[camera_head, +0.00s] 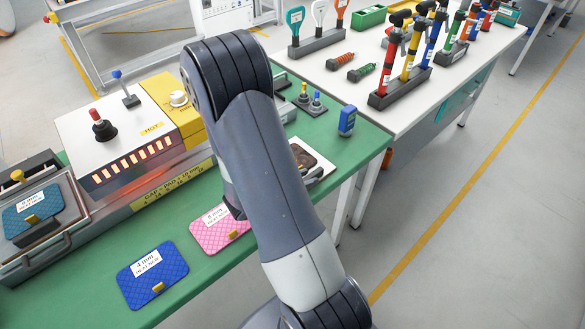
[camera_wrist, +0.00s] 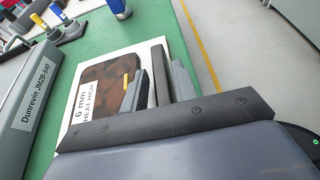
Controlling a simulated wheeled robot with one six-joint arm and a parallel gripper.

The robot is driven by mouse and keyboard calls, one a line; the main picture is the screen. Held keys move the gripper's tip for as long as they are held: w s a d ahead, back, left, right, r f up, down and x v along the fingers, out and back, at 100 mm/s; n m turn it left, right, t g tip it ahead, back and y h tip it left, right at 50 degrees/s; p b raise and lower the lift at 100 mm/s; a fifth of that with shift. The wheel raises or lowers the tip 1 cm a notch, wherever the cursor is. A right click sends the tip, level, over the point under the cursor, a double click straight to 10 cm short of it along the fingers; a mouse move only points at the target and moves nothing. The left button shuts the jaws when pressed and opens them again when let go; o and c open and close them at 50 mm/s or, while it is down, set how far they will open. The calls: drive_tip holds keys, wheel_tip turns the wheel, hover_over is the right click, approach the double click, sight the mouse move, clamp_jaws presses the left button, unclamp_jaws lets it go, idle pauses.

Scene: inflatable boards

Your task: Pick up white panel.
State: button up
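A white panel (camera_wrist: 164,47) lies flat near the edge of the green table. A mottled brown pad (camera_wrist: 98,77) with a yellow tab and a label reading "6 mm" lies on it. In the head view the brown pad (camera_head: 322,161) and a strip of the white panel (camera_head: 327,171) show just right of my arm. My gripper (camera_wrist: 163,78) is over the panel's right side in the wrist view, its fingers close together by the panel's edge. Whether they grip it is not clear. My arm hides most of the gripper and part of the panel in the head view.
On the green table (camera_head: 213,262) lie a pink pad (camera_head: 213,236) and a blue pad (camera_head: 150,279). A blue bottle-like item (camera_head: 347,121) stands behind the panel. A hot machine (camera_head: 130,140) stands at left. Tool racks fill the white table (camera_head: 440,100). Floor at right is clear.

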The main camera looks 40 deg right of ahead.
drive_tip(key=shift+x, duration=0.95)
drive_tip(key=shift+c, duration=0.5)
clamp_jaws()
